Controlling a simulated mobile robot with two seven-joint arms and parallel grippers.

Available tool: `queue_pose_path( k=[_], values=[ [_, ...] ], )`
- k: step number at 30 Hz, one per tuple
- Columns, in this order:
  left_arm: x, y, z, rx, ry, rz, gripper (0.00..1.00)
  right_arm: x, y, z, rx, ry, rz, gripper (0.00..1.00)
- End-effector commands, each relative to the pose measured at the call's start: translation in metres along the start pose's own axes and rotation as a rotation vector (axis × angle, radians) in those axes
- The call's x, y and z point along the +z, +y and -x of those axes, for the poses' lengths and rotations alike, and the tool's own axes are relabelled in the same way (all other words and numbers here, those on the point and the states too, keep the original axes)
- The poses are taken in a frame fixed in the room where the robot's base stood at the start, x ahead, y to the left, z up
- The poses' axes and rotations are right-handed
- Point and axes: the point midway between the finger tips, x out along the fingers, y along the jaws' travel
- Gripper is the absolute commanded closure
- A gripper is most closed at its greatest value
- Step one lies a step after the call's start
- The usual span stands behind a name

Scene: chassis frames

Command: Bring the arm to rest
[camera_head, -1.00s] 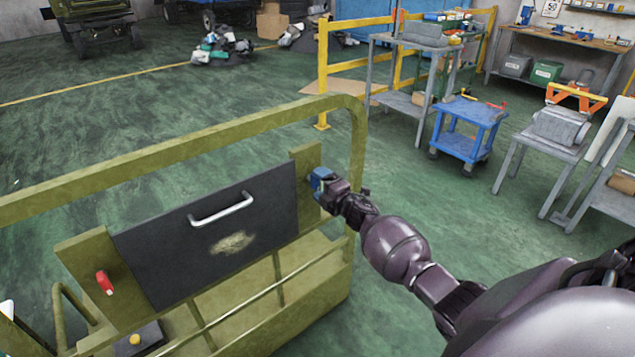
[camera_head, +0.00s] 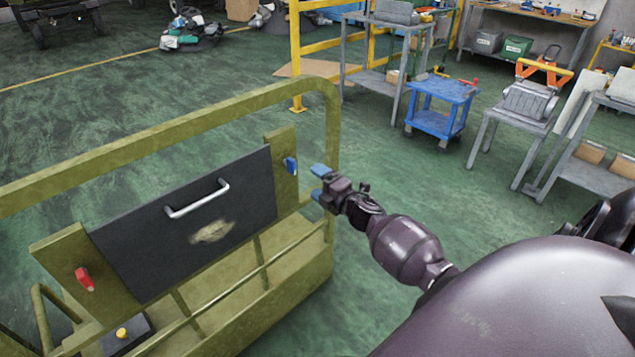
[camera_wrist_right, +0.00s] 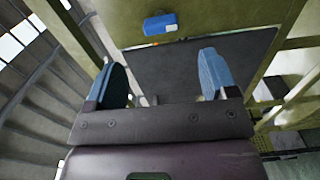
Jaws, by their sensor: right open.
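My right gripper (camera_head: 318,183) is open and empty, with blue fingertips, just right of the olive chassis frame. In the right wrist view its two blue fingers (camera_wrist_right: 165,80) stand apart with nothing between them. A blue latch or handle (camera_head: 291,166) sits on the frame's right upright plate, a short gap left of the fingertips. It also shows in the right wrist view (camera_wrist_right: 160,24), beyond the fingers. A dark panel (camera_head: 130,235) with a silver handle (camera_head: 197,199) is mounted in the frame. A red handle (camera_head: 85,278) is on the left upright plate. My left gripper is not in view.
The olive frame's top rail (camera_head: 150,137) curves down close to my right gripper. A blue cart (camera_head: 440,106), a grey table (camera_head: 512,123) and shelving stand at the back right. Green floor (camera_head: 395,180) is clear between them and my right arm.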

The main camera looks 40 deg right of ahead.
Motion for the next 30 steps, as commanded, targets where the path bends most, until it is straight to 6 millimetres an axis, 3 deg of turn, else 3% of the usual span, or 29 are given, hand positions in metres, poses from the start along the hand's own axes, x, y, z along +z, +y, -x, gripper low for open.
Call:
queue_pose_path(
  k=[11,14,17,20,23,30],
  values=[
    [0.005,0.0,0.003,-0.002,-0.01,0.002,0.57,0.001,0.0,0.0,-0.001,-0.003,-0.012,0.21],
    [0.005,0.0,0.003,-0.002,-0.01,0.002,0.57,0.007,-0.001,0.0,-0.009,-0.044,-0.074,0.21],
    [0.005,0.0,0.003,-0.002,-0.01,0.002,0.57,0.006,0.014,-0.004,0.014,-0.091,-0.201,0.21],
    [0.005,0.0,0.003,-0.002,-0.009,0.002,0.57,-0.009,0.024,-0.004,0.031,-0.122,-0.364,0.21],
    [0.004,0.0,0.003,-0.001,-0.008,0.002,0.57,-0.03,0.016,0.01,0.011,-0.153,-0.54,0.21],
    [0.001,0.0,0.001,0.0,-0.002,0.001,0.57,-0.094,-0.03,0.077,-0.115,-0.238,-0.966,0.21]
  ],
)
